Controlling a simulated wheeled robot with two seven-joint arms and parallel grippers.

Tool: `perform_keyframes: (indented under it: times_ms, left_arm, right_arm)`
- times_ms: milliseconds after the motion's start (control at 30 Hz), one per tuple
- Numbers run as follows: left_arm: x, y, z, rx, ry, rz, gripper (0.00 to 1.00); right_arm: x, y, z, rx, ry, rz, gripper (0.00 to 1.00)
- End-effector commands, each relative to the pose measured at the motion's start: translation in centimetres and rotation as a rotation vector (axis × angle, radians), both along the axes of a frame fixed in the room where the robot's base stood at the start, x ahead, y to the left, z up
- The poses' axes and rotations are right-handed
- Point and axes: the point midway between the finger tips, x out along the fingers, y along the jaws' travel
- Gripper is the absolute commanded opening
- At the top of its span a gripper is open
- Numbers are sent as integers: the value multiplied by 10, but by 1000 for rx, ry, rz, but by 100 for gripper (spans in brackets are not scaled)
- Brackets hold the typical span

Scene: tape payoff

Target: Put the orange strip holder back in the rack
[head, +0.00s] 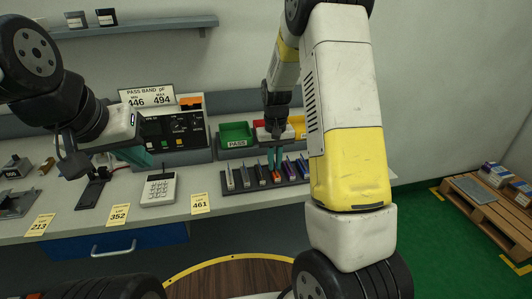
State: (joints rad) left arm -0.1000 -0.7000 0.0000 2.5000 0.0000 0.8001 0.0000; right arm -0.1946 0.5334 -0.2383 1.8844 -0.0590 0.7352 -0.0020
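The dark rack (234,188) lies on the counter with several upright strip holders in a row. A narrow orange piece, which looks like the orange strip holder (276,177), shows in the middle of this row. My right gripper (275,164) points down with its teal fingertips right at the orange piece. The fingers partly hide it, and I cannot tell whether they grip it or how deep it sits. My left gripper (146,160) is above the counter, in front of the black tester and away from the rack. Its finger gap is not clear.
The black tester (172,130) stands behind a white keypad device (159,190). A green PASS bin (236,135) and other coloured bins are behind the rack. Yellow lot cards (201,203) line the front edge. My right arm covers the counter's right part.

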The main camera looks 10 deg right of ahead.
Motion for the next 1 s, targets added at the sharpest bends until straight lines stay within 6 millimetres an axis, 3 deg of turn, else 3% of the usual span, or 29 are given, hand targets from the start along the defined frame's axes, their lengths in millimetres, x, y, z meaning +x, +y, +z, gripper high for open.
perform_keyframes:
  times_ms: [467,1000]
  left_arm:
    - [0,0,0,0,0,0,0]
    - [0,0,0,0,0,0,0]
  right_arm:
    - [1,0,8,0,-3,0,25]
    - [1,0,109,0,-3,1,25]
